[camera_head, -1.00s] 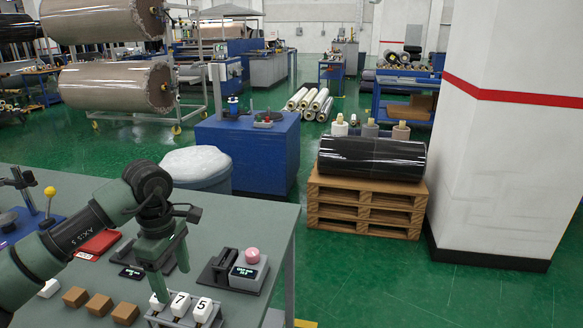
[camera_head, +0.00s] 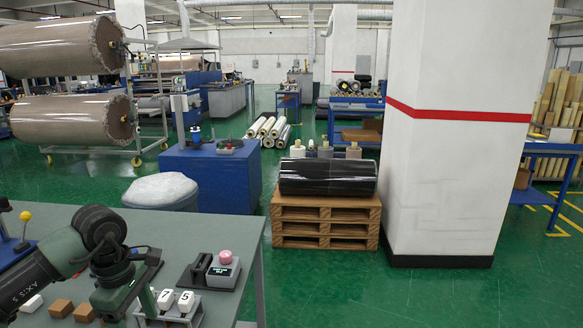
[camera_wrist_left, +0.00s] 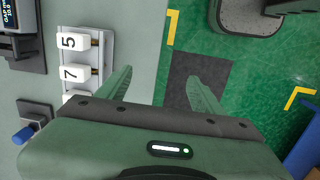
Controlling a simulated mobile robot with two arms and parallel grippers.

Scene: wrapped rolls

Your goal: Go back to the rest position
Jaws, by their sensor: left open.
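My left gripper (camera_wrist_left: 160,90) is open and empty in the left wrist view, with its two fingers spread over the table edge and the dark floor patch. In the head view my left arm comes in at the lower left, and the gripper hangs over the grey table (camera_head: 205,232), partly hidden by its own wrist. A rack of white numbered blocks (camera_head: 172,309) sits on the table close to the gripper, showing 7 and 5. The same blocks show in the left wrist view (camera_wrist_left: 74,58), beside the fingers and apart from them. My right gripper is not in view.
A small device with a pink knob (camera_head: 224,262) stands on the table right of the gripper. Brown blocks (camera_head: 61,308) lie at the table's front left. A black wrapped roll (camera_head: 328,177) rests on a wooden pallet (camera_head: 325,215). Green floor is free between table and white pillar (camera_head: 450,130).

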